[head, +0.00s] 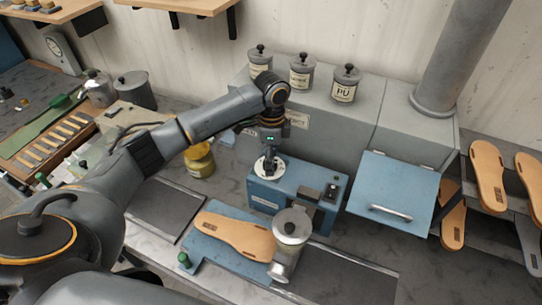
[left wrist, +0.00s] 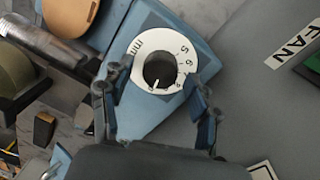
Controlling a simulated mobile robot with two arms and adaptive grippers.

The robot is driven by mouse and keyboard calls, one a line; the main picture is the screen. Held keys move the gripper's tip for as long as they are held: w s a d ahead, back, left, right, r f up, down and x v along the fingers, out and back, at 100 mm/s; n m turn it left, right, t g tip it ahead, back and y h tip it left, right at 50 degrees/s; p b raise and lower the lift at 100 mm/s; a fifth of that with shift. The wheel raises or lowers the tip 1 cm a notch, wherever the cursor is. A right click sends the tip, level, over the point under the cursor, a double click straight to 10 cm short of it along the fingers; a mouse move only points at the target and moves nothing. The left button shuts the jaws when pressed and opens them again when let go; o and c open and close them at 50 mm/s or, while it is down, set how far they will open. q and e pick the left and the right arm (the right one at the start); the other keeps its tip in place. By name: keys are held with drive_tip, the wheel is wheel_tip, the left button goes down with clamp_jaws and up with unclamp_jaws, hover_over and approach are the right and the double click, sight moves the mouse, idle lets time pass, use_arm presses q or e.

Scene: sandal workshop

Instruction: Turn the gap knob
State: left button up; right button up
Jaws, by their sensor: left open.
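The gap knob (left wrist: 158,68) is a round dark knob in a white dial ring (left wrist: 181,47) marked with numbers and "mm". It sits on a blue machine (head: 297,190), at its left end in the head view, where the dial (head: 267,168) shows partly behind my gripper. My left gripper (head: 270,153) is directly above the dial. In the left wrist view its open fingers (left wrist: 154,88) stand on either side of the dial's lower part. I cannot tell whether they touch the knob. My right gripper is not in view.
A yellow jar (head: 199,160) is to the left. A grey housing (head: 328,132) with lidded jars stands behind; a blue flap (head: 393,190) is to the right.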

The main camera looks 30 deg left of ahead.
use_arm(q)
drive_tip(key=c, duration=1.2)
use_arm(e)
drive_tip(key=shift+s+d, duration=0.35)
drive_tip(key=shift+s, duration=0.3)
